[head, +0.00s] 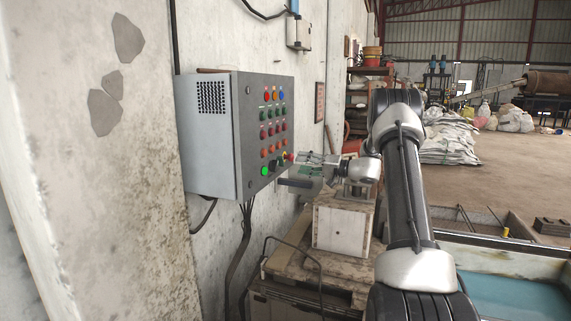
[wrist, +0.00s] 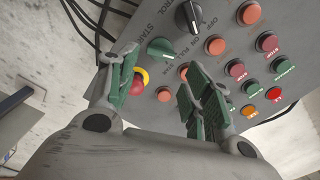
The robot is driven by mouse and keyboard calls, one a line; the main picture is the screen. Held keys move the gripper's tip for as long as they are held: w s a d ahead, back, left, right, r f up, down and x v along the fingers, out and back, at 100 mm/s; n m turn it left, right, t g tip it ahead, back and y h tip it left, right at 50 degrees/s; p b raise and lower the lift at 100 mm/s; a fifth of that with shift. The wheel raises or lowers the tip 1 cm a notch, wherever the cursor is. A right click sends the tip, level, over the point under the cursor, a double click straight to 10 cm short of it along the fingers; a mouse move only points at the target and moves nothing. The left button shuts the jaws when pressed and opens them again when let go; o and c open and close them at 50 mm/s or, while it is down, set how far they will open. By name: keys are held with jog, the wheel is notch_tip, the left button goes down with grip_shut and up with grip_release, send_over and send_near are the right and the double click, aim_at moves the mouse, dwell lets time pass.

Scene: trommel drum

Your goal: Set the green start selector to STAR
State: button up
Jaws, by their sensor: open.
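My gripper (wrist: 162,62) is open, with green-padded fingers pointing at the panel. The selector shows beyond and between the fingertips, apparently untouched. In the head view my gripper (head: 303,159) reaches from the right to the lower right of the panel face; I cannot surely pick out the selector there.
A red emergency button with a yellow ring (wrist: 139,81) lies close by the left finger. A black selector (wrist: 190,15) and several coloured buttons sit around. The control box (head: 212,135) hangs on the wall. A pale wooden box (head: 341,229) stands below my gripper.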

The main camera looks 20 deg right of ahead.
aim_at(281, 162)
jog(key=x, duration=0.7)
jog(key=shift+w+a, duration=0.25)
jog(key=shift+a, duration=0.1)
jog(key=c, duration=0.7)
